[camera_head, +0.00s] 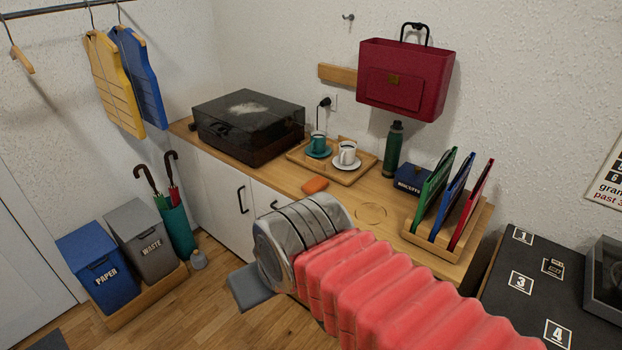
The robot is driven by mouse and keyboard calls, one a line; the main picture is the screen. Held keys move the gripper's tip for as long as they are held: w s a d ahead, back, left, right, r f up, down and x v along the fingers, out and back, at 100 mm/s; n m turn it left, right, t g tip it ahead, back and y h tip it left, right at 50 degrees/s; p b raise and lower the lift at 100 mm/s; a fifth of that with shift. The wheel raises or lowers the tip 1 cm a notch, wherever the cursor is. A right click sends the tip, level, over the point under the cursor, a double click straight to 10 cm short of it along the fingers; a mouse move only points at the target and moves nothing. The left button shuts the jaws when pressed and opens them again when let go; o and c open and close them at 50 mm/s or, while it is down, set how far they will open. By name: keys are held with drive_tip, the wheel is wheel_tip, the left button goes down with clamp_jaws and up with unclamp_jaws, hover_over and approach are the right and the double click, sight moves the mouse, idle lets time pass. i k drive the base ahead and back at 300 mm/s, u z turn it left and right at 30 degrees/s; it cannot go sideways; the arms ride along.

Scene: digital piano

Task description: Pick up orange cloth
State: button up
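A small orange cloth (315,185) lies on the wooden counter top (278,180), near its front edge and in front of the tray with cups. My arm reaches in from the lower right. My gripper (248,287) shows only as a grey part beyond the silver wrist, lower and to the left of the cloth, apart from it and in front of the cabinet. The wrist hides most of the gripper, so I cannot see its opening or anything between its fingers.
A wooden tray (352,178) holds a green cup and a white cup on saucers. A dark see-through-lidded case (248,125) stands to its left. A green bottle (392,150) and a folder rack (448,238) stand right. Bins (97,268) and an umbrella stand (178,230) are on the floor.

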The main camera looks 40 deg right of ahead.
sight(317, 184)
drive_tip(key=z, duration=0.2)
drive_tip(key=i, duration=1.5)
drive_tip(key=z, duration=0.15)
